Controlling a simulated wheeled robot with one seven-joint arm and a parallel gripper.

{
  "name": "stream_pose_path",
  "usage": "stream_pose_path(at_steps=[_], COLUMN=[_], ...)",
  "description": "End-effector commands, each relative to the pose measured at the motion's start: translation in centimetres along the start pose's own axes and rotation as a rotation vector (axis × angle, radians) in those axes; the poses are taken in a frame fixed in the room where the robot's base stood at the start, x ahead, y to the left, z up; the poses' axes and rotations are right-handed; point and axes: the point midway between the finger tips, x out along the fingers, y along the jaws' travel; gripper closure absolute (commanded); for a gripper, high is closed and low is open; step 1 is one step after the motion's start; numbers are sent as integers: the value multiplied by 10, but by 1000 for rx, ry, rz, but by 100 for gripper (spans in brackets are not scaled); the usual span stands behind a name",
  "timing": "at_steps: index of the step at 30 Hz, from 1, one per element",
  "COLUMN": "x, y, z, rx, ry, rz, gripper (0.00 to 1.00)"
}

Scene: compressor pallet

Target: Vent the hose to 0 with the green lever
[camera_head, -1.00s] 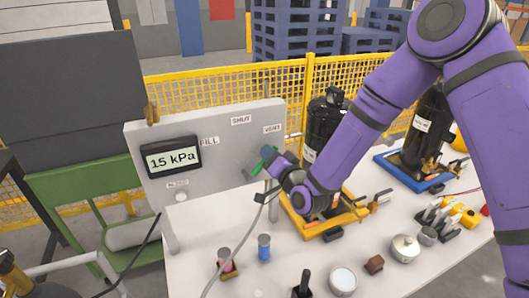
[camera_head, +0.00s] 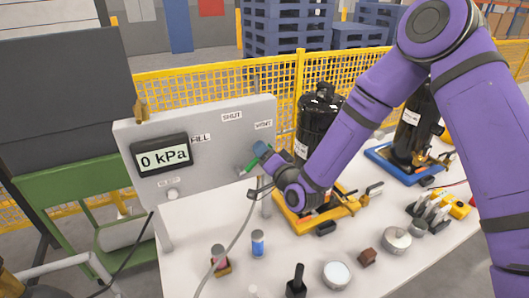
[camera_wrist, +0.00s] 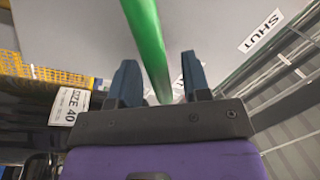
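The green lever (camera_head: 249,168) shows in small part on the right of the grey panel (camera_head: 215,160), below the VENT label (camera_head: 263,125). In the wrist view the lever (camera_wrist: 149,45) runs between the two fingers of my gripper (camera_wrist: 162,82). The fingers stand apart, with visible gaps beside the lever, so the gripper looks open around it. In the head view my gripper (camera_head: 262,152) is at the lever and hides part of it. The display (camera_head: 162,157) on the panel reads 0 kPa. A grey hose (camera_head: 236,238) hangs below the panel.
A black compressor (camera_head: 318,125) on a yellow base (camera_head: 325,222) stands close to the right of my gripper. Several small parts, among them a blue cylinder (camera_head: 257,244), stand on the white table (camera_head: 190,215) in front. A yellow mesh fence (camera_head: 200,85) is behind.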

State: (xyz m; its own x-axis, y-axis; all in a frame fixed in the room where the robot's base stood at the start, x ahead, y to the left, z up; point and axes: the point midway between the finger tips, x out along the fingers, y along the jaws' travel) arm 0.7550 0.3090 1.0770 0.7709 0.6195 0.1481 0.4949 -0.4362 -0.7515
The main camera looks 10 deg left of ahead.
Motion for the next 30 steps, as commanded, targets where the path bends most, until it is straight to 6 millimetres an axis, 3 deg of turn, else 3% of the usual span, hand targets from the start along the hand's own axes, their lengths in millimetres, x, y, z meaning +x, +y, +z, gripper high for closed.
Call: stream_pose_path(at_steps=[11,24,30], x=[-11,-87,-105], y=[0,0,0], z=[0,0,0], rx=[0,1,1], ry=[0,-1,0], rz=[0,2,0], gripper=[57,57,57])
